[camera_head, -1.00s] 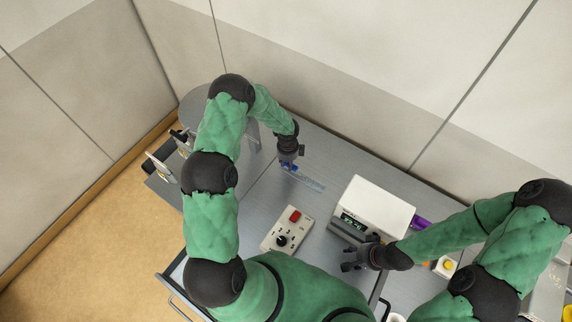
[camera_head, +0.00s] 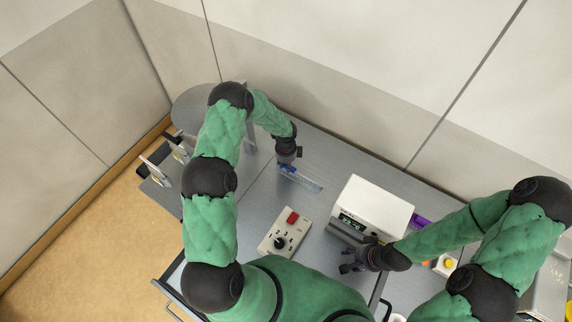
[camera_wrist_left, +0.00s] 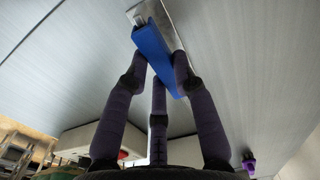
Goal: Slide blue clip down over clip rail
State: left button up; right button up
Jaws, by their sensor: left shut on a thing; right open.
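The blue clip (camera_wrist_left: 153,48) is a long blue piece between the fingers of my left gripper (camera_wrist_left: 160,78) in the left wrist view. My left gripper (camera_head: 286,164) is shut on it, low over the grey worktop. A bright metal strip, which looks like the clip rail (camera_wrist_left: 178,38), lies behind and beside the clip. In the head view a pale bluish strip (camera_head: 308,183) reaches right from under the gripper. I cannot tell whether clip and rail touch. My right gripper (camera_head: 352,262) is open and empty in front of the white device.
A white box-shaped device (camera_head: 375,205) with a display stands right of centre. A control box (camera_head: 284,232) with a red switch and black knob lies nearer me. A purple object (camera_head: 420,222) is behind my right forearm. The worktop (camera_head: 335,155) behind the strip is clear.

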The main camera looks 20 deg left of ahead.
pick_arm(q)
jog(key=shift+f, duration=0.1)
dwell(0.3)
jog(key=o, duration=0.9)
notch_tip(320, 180, up, 12)
